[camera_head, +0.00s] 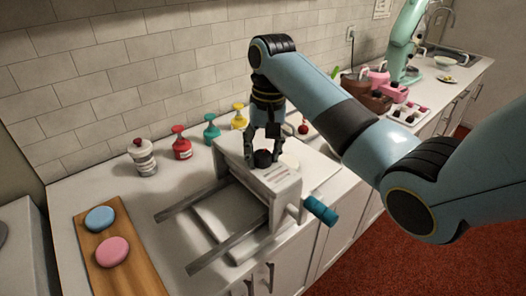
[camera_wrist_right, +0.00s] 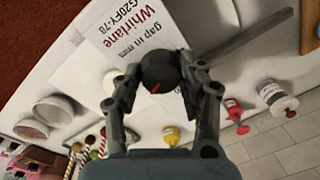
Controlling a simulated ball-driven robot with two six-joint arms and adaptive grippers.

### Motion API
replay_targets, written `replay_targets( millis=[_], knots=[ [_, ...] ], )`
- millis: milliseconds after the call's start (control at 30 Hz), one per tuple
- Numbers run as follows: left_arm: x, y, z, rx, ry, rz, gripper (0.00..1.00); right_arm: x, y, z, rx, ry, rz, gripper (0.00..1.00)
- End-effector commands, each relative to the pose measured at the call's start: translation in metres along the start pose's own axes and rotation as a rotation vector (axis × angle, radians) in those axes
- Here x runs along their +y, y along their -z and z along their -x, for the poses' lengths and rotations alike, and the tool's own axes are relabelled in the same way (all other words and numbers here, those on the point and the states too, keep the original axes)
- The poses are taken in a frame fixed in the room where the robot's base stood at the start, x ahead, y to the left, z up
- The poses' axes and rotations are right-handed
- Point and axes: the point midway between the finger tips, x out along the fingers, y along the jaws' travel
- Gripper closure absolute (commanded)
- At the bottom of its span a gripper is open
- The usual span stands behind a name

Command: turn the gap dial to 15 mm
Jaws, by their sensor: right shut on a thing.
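The gap dial (camera_head: 263,158) is a round black knob on top of a white sheeter-like machine (camera_head: 287,184). My right gripper (camera_head: 264,150) points down over the machine, with its fingers closed on both sides of the dial. In the right wrist view the dial (camera_wrist_right: 160,68) sits between the two fingertips (camera_wrist_right: 163,76), and a red pointer mark shows on it. Beside it a white label (camera_wrist_right: 122,38) reads "Whirlane", "gap in mm" and "G20FY-78". No scale numbers are readable, so I cannot tell the setting. My left gripper is not in view.
A teal handle (camera_head: 321,210) sticks out at the machine's right. Red (camera_head: 181,146), teal (camera_head: 212,131) and yellow (camera_head: 239,118) bottles stand behind, near the tiled wall. A wooden board (camera_head: 135,274) with blue and pink rounds lies at the left.

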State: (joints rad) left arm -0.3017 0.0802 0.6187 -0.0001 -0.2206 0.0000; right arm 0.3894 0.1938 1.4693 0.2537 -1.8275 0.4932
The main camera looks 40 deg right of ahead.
Motion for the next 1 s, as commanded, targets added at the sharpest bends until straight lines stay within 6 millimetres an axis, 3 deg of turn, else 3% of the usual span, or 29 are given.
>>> replay_targets(
  millis=[500,1000],
  knots=[
    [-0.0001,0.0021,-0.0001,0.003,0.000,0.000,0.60,-0.0001,0.0011,-0.0001,-0.022,0.000,0.323,0.92],
    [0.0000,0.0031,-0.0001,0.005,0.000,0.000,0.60,-0.0003,0.0012,0.0001,-0.026,0.000,0.378,0.92]
  ],
)
